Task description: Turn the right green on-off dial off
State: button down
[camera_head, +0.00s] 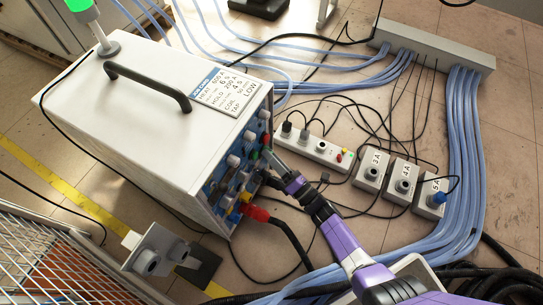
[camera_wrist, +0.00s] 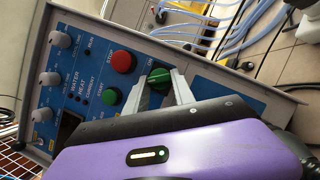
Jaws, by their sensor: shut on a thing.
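The right green on-off dial (camera_wrist: 157,77) is on the blue front panel of the heater box, with the word ON printed beside it. In the wrist view my gripper (camera_wrist: 159,87) has its two pale fingers on either side of the dial, shut on it. The dial's ridge shows between the fingertips. In the head view my gripper (camera_head: 268,155) reaches the right face of the white heater box (camera_head: 150,105). There the fingers hide the dial, and its exact angle is hard to tell.
A red stop button (camera_wrist: 122,62) and a green start button (camera_wrist: 109,96) sit close to the dial. Several grey knobs (camera_wrist: 49,79) line the panel. A red plug (camera_head: 256,213), a power strip (camera_head: 312,147) and several cables lie near my arm.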

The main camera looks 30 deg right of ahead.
jog(key=shift+f+n+y, duration=0.2)
jog(key=shift+n+y, duration=0.4)
jog(key=shift+n, duration=0.7)
jog(key=c, duration=1.1)
grip_release()
jog(key=shift+o, duration=0.2)
jog(key=v, duration=0.7)
jog(key=shift+s+f, duration=0.2)
jog(key=shift+s, duration=0.1)
jog(key=shift+d, duration=0.1)
